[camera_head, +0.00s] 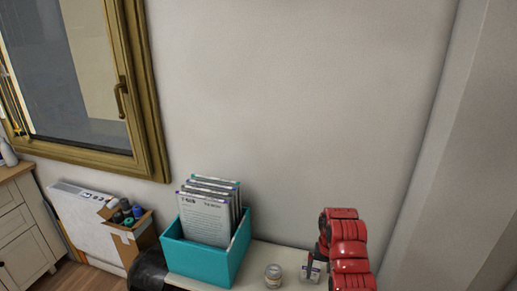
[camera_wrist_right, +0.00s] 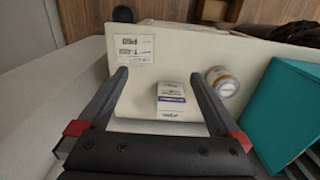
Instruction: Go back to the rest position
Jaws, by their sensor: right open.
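My right gripper (camera_head: 312,262) hangs at the end of the red arm, over the right part of the white table in the head view. In the right wrist view its two dark fingers (camera_wrist_right: 160,76) are spread wide and hold nothing. A small white box with a purple band (camera_wrist_right: 172,96) stands on the table between the lines of the fingers, apart from both. In the head view this box (camera_head: 315,272) is partly hidden beside the gripper. My left gripper is in neither view.
A round jar (camera_head: 273,275) stands left of the small box. Further left is a teal bin (camera_head: 207,262) with several upright printed cards. The white table (camera_wrist_right: 185,48) carries a printed label (camera_wrist_right: 133,49). A wall rises behind; a cardboard box (camera_head: 133,240) is at left.

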